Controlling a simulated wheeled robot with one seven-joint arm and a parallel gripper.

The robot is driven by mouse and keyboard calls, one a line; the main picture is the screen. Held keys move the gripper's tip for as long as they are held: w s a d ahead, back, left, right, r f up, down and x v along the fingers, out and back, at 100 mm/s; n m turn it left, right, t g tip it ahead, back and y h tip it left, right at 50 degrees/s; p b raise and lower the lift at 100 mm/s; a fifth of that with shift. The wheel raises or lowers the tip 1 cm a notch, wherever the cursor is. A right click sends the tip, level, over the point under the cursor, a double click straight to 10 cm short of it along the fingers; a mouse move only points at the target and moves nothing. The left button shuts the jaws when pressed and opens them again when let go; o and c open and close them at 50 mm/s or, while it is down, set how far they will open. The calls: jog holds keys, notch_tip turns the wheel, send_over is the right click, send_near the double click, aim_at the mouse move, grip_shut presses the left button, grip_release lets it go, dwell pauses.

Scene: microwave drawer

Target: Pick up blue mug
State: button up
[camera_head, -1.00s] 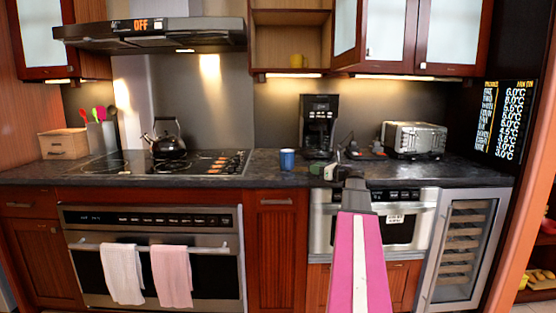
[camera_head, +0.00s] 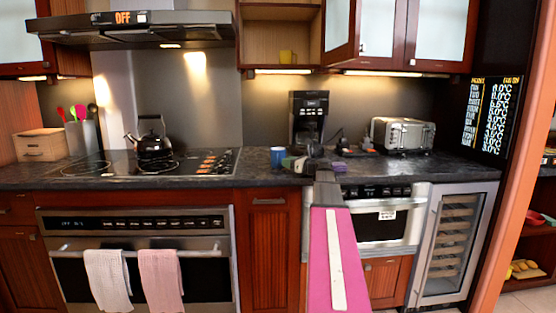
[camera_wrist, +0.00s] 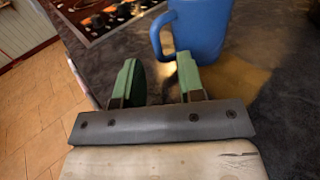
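The blue mug (camera_head: 277,156) stands upright on the dark counter, right of the stove. In the wrist view the blue mug (camera_wrist: 203,30) is close ahead of the fingertips, with its handle on the left side. The top of the mug is cut off by the frame. My gripper (camera_wrist: 158,75) has its two green fingers apart with nothing between them. The handle is just beyond the gap between the fingers. In the head view my gripper (camera_head: 294,163) is at the mug's right, over the counter.
The counter (camera_head: 228,182) has a coffee maker (camera_head: 308,120) behind the mug and a toaster (camera_head: 403,134) to the right. A black kettle (camera_head: 152,138) stands on the cooktop (camera_head: 190,164).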

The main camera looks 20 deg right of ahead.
jog(key=x, duration=0.4)
jog(key=shift+w+a, duration=0.15)
jog(key=shift+w, duration=0.2)
grip_shut()
jog(key=shift+r, duration=0.1)
jog(key=s+a+r, duration=0.1)
jog(key=a+r, duration=0.9)
jog(key=a, duration=0.1)
jog(key=shift+s+a+r, duration=0.25)
jog(key=shift+a+r, duration=0.05)
jog(key=shift+r, duration=0.1)
